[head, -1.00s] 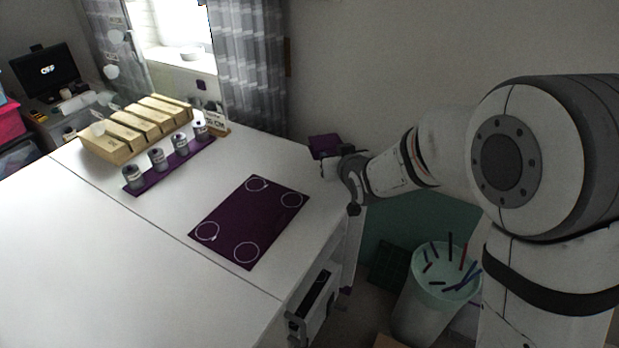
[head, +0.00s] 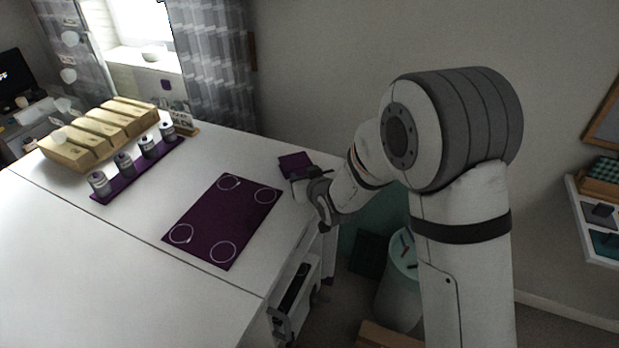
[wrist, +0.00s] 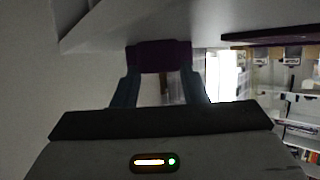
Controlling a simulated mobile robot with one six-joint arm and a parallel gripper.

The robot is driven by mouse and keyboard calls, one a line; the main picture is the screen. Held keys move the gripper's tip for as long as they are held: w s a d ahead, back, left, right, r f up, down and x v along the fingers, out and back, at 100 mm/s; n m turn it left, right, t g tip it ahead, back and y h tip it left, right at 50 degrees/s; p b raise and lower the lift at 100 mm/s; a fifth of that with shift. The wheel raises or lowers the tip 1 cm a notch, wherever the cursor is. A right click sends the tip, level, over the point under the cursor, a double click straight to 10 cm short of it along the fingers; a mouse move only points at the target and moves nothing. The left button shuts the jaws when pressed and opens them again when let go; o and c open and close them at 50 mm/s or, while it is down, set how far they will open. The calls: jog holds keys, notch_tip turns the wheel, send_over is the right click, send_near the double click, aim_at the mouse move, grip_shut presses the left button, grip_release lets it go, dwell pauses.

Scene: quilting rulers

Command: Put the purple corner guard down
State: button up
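The purple corner guard (head: 295,162) is a small dark purple piece at the tip of my gripper, by the right edge of the white table in the head view. My gripper (head: 304,173) looks shut on it. In the wrist view, the guard (wrist: 160,56) spans the space between the two bluish fingertips. In the head view it appears low, near the table edge; I cannot tell whether it touches the table. A dark purple mat (head: 222,218) with several white circles lies flat on the table (head: 110,250), left of my gripper. No guard lies on it.
A purple strip (head: 140,168) carries several grey jars. A light wooden slotted box (head: 100,132) stands behind it. A greenish bin (head: 398,290) is on the floor right of the table. The front left tabletop is clear.

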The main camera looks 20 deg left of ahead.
jog(key=o, duration=0.4)
jog(key=shift+o, duration=0.2)
jog(key=shift+r+p, duration=0.2)
jog(key=shift+p, duration=0.1)
jog(key=shift+s+d, duration=0.25)
jog(key=shift+s, duration=0.05)
jog(key=b+v, duration=0.1)
jog(key=v, duration=1)
jog(key=shift+d+r, duration=0.1)
jog(key=shift+d, duration=0.05)
